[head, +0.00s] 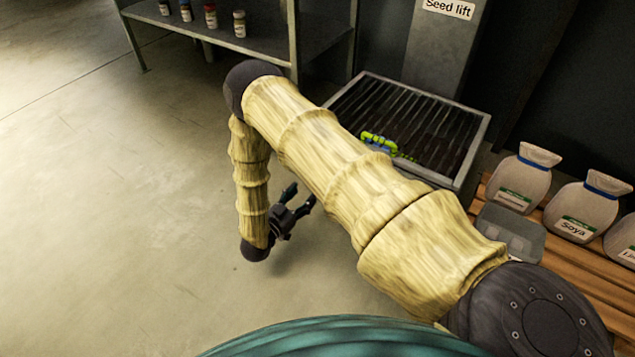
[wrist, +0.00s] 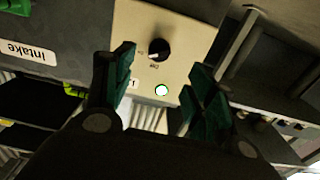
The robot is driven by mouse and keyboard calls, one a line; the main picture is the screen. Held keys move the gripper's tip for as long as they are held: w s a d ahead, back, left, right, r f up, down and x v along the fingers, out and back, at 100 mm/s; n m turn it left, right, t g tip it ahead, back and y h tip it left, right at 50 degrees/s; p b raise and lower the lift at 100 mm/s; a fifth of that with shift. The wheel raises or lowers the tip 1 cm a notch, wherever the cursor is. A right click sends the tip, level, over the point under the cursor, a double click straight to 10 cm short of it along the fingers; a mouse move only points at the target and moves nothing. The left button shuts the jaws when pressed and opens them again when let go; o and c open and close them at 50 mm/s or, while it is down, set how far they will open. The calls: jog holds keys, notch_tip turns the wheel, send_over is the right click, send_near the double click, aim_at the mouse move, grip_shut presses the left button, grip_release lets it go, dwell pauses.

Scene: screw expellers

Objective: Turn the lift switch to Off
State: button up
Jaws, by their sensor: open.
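The lift switch (wrist: 159,49) is a round black knob with a white pointer mark, on a pale panel (wrist: 185,25) in the wrist view. Small lettering shows beside the knob, too small to read surely. A lit white-green lamp (wrist: 161,90) sits below the knob in that picture. My gripper (wrist: 162,62) is open, with its two dark green-padded fingers at either side of the knob in the picture and nothing between them. I cannot tell its distance from the panel. In the head view my gripper (head: 298,198) hangs above the floor; the switch is not seen there.
A grated hopper (head: 340,96) stands below a grey column labelled "Seed lift" (head: 448,8), with a green and blue item (head: 378,142) on it. Labelled bags (head: 523,178) stand on a wooden pallet (head: 560,250) at right. A metal shelf (head: 270,40) with jars stands behind. The floor at left is clear.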

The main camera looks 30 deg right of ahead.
jog(key=b+x, duration=0.4)
jog(key=x, duration=0.5)
jog(key=shift+d, duration=0.15)
jog(key=c, duration=1)
